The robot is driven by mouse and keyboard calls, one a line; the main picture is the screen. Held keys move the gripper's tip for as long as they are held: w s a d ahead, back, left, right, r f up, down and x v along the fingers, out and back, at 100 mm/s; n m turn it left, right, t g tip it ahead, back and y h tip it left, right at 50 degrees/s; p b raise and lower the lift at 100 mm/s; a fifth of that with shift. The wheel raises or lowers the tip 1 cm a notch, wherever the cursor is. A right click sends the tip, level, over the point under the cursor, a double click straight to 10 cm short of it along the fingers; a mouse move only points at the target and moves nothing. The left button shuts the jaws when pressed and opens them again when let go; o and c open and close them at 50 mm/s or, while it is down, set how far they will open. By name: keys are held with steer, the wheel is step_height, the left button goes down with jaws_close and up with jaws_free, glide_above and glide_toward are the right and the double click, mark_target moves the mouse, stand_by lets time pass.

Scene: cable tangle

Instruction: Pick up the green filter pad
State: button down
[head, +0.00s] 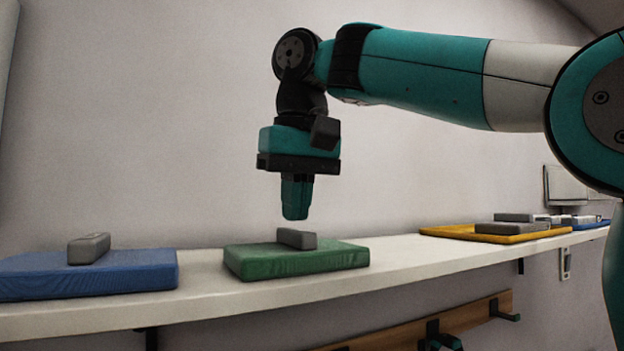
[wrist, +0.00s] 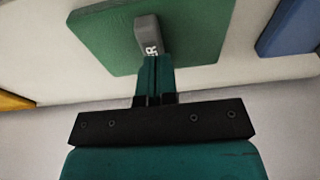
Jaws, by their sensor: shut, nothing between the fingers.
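The green filter pad (head: 290,262) lies flat on the white shelf in the middle of the head view. A small grey block (head: 297,239) sits on top of it. My gripper (head: 295,217) is shut and empty, pointing down just above the grey block, with a small gap in the head view. In the wrist view the green pad (wrist: 190,30) fills the upper middle. There the grey block (wrist: 148,33), with partly visible white lettering, shows just beyond my shut fingertips (wrist: 155,60). The block covers a part of the pad's top.
A blue pad (head: 90,277) with a grey block (head: 88,248) lies on the shelf (head: 205,285) to the left. A yellow tray or pad (head: 450,231) with grey blocks lies at the right. Bare shelf separates the pads. The wall stands close behind.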

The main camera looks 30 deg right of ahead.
steer(key=shift+w+r, duration=0.15)
steer(key=shift+w, duration=0.8)
steer(key=shift+f, duration=0.9)
steer(key=shift+f+b, duration=0.2)
steer(key=shift+b, duration=0.25)
